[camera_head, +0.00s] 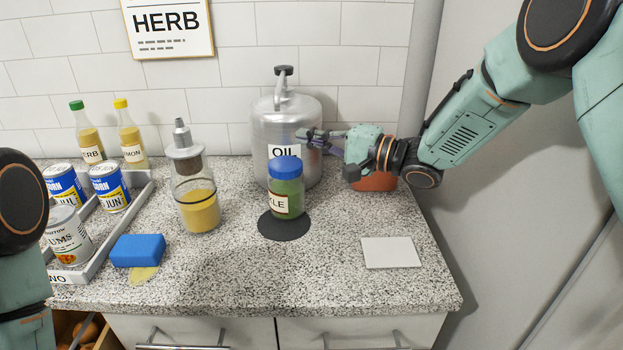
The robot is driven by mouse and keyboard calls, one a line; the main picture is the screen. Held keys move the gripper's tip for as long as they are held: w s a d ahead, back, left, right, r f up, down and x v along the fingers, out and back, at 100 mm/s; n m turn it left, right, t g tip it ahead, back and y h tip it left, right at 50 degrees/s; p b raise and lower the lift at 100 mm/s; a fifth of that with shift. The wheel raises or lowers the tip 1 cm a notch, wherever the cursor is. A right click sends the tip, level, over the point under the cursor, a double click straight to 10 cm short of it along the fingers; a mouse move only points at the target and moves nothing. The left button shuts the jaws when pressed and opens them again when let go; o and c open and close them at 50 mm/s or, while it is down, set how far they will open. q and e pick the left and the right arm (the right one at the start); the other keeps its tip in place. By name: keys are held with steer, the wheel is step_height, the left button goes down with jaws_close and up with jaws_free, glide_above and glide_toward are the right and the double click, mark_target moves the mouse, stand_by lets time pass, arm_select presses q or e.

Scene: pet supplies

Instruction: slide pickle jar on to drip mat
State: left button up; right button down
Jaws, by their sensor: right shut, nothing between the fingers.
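The pickle jar (289,196) has a blue lid, green contents and a label ending in "LE". It stands upright, with its base over the back part of the round dark drip mat (284,231). The mat's front shows bare, and its back edge is hidden by the jar. My right gripper (312,137) is shut and empty. It points left, up and to the right of the jar's lid, in front of the oil can. It appears apart from the jar. My left arm shows at the left edge, but its gripper is out of view.
The metal oil can (270,125) stands behind the jar. A glass dispenser (198,209) stands left. A tray (101,252) with several cans, a blue sponge (138,250) and two bottles are farther left. A reddish object (375,183) sits under my right gripper; a white square (391,252) lies front right.

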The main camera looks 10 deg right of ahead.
steer(key=shift+w+d, duration=0.2)
steer(key=shift+w, duration=0.35)
steer(key=shift+w+d, duration=0.15)
steer(key=shift+w, duration=0.35)
step_height(320, 180, down, 10)
steer(key=shift+w+f+b, duration=0.1)
steer(key=shift+b, duration=1.1)
steer(key=shift+s+a, duration=0.15)
steer(key=shift+s, duration=0.35)
